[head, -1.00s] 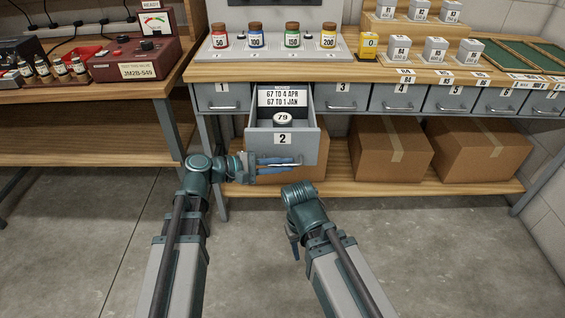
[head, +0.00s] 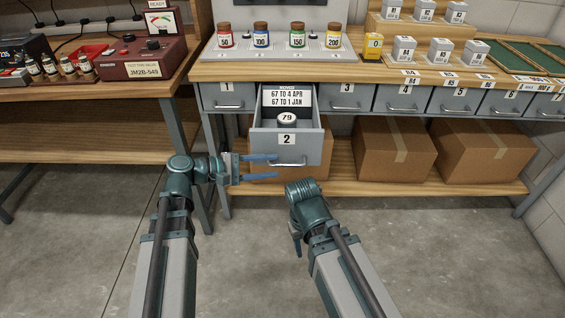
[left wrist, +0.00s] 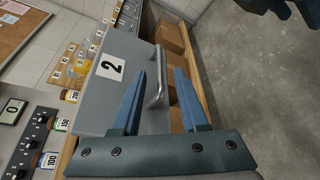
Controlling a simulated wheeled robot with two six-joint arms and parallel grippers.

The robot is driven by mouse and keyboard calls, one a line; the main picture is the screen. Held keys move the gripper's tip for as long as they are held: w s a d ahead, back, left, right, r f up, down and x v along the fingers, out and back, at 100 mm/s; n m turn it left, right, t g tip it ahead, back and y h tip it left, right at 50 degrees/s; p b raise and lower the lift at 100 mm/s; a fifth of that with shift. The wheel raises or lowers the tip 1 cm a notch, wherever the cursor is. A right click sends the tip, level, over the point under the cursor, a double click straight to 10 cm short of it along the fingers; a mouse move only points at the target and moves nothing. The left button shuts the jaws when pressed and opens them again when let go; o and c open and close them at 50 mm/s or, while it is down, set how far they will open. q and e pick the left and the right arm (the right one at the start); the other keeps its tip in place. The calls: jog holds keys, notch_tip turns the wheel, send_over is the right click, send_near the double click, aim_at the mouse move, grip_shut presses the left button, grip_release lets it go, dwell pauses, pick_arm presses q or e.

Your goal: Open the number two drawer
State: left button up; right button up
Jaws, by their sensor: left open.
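The number two drawer (head: 300,143) stands pulled out from the bench in the head view, with a round item marked 79 (head: 287,118) and a printed card (head: 287,97) inside. Its metal handle (head: 288,163) is low on the front. My left gripper (head: 276,166) is open in front of the drawer, to the left of the handle's middle. In the left wrist view the drawer front (left wrist: 92,85) and handle (left wrist: 157,80) show, with the handle just beyond the open fingers (left wrist: 157,95). My right arm shows in the head view, but its fingers are mostly hidden.
Closed drawers 1 (head: 229,97) and 3 (head: 347,97) flank drawer two. Cardboard boxes (head: 393,152) stand on the lower shelf. Jars (head: 261,37) stand on the bench top. The floor (head: 430,250) at right is clear.

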pick_arm(q)
jog(key=p+v, duration=0.1)
jog(key=v, duration=0.7)
jog(key=shift+a, duration=0.25)
jog(key=shift+s, duration=0.1)
jog(key=s+d+f+m+g+y, duration=0.3)
jog(key=s+d+f+m+y, duration=0.1)
jog(key=s+f+m+y, duration=0.35)
jog(key=s+d+f+m+g+y, duration=0.35)
jog(key=f+m+y, duration=0.4)
jog(key=f, duration=0.25)
notch_tip(320, 180, up, 29)
jog(key=t+p, duration=0.1)
jog(key=p, duration=2.7)
jog(key=shift+a+n+y+p, duration=0.3)
jog(key=shift+a+n+p, duration=0.1)
jog(key=shift+f, duration=0.2)
